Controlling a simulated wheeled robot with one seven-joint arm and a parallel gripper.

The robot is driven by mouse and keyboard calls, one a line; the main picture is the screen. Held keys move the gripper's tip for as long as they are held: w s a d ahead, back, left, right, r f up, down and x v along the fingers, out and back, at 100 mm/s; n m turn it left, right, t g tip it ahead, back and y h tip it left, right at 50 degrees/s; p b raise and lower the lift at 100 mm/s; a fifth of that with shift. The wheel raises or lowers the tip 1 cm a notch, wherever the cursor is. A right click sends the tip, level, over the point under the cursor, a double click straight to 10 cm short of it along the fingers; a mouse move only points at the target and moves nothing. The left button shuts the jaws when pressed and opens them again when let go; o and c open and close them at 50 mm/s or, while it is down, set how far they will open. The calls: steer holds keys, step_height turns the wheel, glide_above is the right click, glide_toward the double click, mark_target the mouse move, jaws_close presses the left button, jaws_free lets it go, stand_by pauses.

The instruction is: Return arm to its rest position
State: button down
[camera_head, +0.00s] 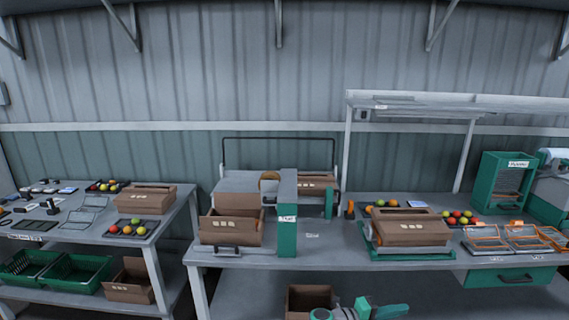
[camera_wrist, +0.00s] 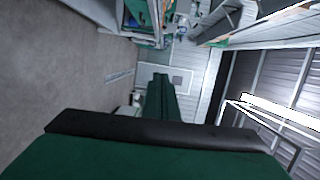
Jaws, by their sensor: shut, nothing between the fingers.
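My gripper (camera_wrist: 157,130) fills the bottom of the wrist view as a dark bar with green behind it. It is shut and holds nothing. The wrist view is tilted and looks along the floor. In the head view, part of my green and grey arm shows at the bottom edge, low in front of the benches and apart from the things on them. Whether the fingertips show there I cannot tell.
The long workbench (camera_head: 340,258) carries cardboard boxes (camera_head: 410,232), a green-posted machine (camera_head: 287,225) and tomato trays. A left table (camera_head: 90,235) holds more trays, with green crates (camera_head: 75,272) below. A box (camera_head: 308,298) stands under the bench. Floor (camera_wrist: 60,75) is clear in the wrist view.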

steer(key=s+d+r+n+t+h, duration=0.2)
steer(key=s+d+r+n+t, duration=0.25)
steer(key=s+n, duration=0.3)
steer(key=s+d+r+n+t+h, duration=0.2)
steer(key=s+d+r+n+t, duration=0.1)
steer(key=s+n+t, duration=0.4)
steer(key=s+a+f+n+t+y, duration=0.2)
steer(key=s+a+f+n+y, duration=0.2)
steer(key=s+a+n+y, duration=0.4)
steer(key=s+a+f+n+t+y, duration=0.1)
steer(key=s+a+f+n+y, duration=0.3)
steer(key=a, duration=0.6)
steer(key=s+a+f+n+t+y, duration=0.2)
steer(key=s+a+f+n+y, duration=0.1)
steer(key=s+a+n+y, duration=0.4)
steer(key=s+a+g+y, duration=0.2)
steer(key=s+a+g, duration=0.2)
steer(key=s+a, duration=1.3)
steer(key=shift+s+a+g, duration=0.35)
steer(key=shift+s, duration=0.55)
